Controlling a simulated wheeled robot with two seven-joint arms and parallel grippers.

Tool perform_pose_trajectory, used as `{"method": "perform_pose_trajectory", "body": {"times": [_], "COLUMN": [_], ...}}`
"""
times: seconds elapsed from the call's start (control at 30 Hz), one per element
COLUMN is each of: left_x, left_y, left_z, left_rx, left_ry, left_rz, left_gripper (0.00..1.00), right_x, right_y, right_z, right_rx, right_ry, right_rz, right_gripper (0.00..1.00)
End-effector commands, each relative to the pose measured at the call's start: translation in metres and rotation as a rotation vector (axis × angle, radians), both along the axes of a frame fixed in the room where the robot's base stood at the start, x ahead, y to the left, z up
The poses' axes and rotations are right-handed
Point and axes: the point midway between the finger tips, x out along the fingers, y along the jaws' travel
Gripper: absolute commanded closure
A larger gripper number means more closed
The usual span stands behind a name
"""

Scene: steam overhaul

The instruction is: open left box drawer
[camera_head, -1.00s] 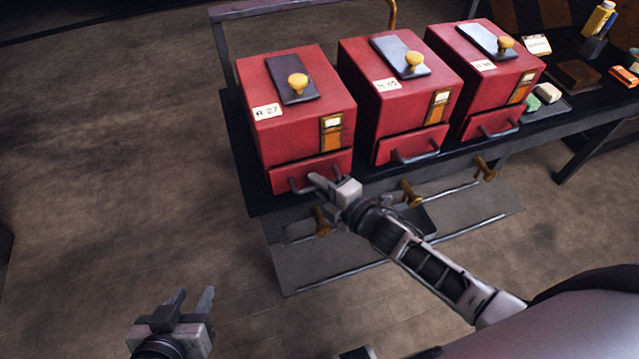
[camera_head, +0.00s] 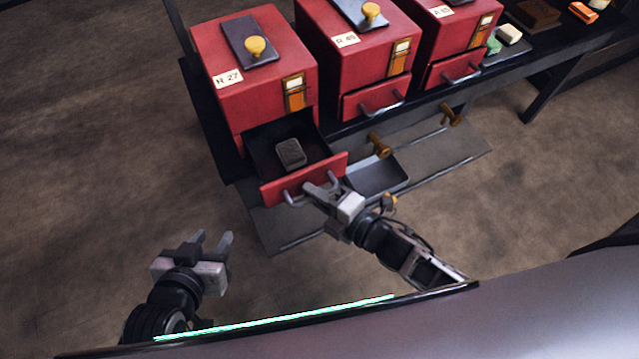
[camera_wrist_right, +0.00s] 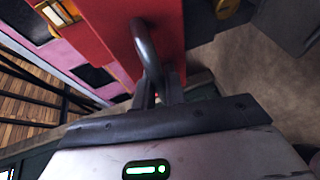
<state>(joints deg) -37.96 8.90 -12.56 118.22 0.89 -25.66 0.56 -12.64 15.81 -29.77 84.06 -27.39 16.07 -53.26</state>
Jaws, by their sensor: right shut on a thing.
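The left red box (camera_head: 250,70), labelled R 27, stands on the dark bench with a brass knob on its lid plate. Its drawer (camera_head: 274,190) is pulled well out, and a small dark grey block (camera_head: 290,153) lies inside. My right gripper (camera_head: 318,189) is shut on the drawer's grey bar handle (camera_head: 291,197). The right wrist view shows the handle (camera_wrist_right: 146,45) between its fingers (camera_wrist_right: 158,92), against the red drawer front. My left gripper (camera_head: 212,240) is open and empty, low on the left, apart from the box.
Two similar red boxes, the middle one (camera_head: 360,55) and the right one (camera_head: 450,40), stand alongside with drawers shut. Floor on the left is clear.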

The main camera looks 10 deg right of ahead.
Motion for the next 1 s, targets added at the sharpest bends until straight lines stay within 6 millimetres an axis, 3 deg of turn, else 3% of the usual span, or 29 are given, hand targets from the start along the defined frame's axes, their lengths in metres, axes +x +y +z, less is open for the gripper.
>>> {"method": "perform_pose_trajectory", "body": {"times": [0.1, 0.13, 0.17, 0.67, 0.87, 1.0], "left_x": [0.0, 0.0, 0.0, 0.0, 0.0, 0.0], "left_y": [0.0, 0.0, 0.0, -0.001, -0.002, -0.002], "left_z": [0.0, 0.0, 0.0, 0.0, 0.001, 0.001], "left_rx": [0.0, 0.0, 0.0, -0.003, -0.008, -0.009], "left_ry": [0.0, 0.0, 0.0, 0.0, 0.0, 0.0], "left_rz": [0.0, 0.0, 0.0, 0.001, 0.006, 0.007], "left_gripper": [0.64, 0.64, 0.64, 0.64, 0.64, 0.64], "right_x": [0.0, 0.0, 0.0, -0.002, -0.021, -0.046], "right_y": [-0.001, -0.001, -0.002, -0.002, -0.017, -0.037], "right_z": [0.0, 0.0, 0.0, 0.0, 0.004, 0.01], "right_rx": [-0.002, -0.001, -0.002, 0.0, -0.001, -0.002], "right_ry": [-0.003, -0.002, -0.002, -0.001, 0.001, 0.002], "right_rz": [-0.001, -0.002, -0.003, -0.003, -0.002, -0.002], "right_gripper": [1.0, 0.82, 0.79, 0.79, 0.79, 0.79]}}
